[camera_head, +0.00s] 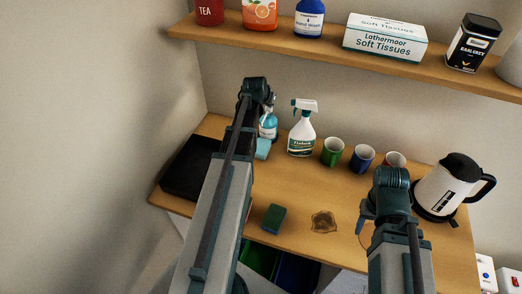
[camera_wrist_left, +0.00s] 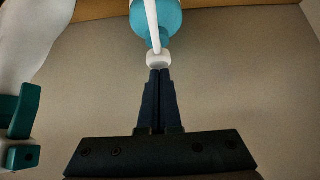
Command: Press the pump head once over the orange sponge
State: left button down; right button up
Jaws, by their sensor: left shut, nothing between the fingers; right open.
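A pump bottle (camera_head: 269,126) with teal liquid stands at the back of the wooden counter, partly behind my left arm. In the left wrist view its white pump head (camera_wrist_left: 159,59) is right at the tips of my left gripper (camera_wrist_left: 160,72), which is shut and empty. I cannot tell whether they touch. My right gripper (camera_head: 366,212) is open and empty over the counter's right part.
A white spray bottle (camera_head: 302,132) stands just right of the pump bottle. A green mug (camera_head: 333,152), a blue mug (camera_head: 362,158), a red mug (camera_head: 396,160) and a kettle (camera_head: 443,188) follow. A brown stain (camera_head: 323,221) marks the counter. A black tray (camera_head: 190,170) is at left; a shelf (camera_head: 340,57) runs above.

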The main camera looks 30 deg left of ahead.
pick_arm(q)
jog(key=shift+f, duration=0.3)
jog(key=shift+r+p, duration=2.35)
jog(key=shift+r, duration=0.1)
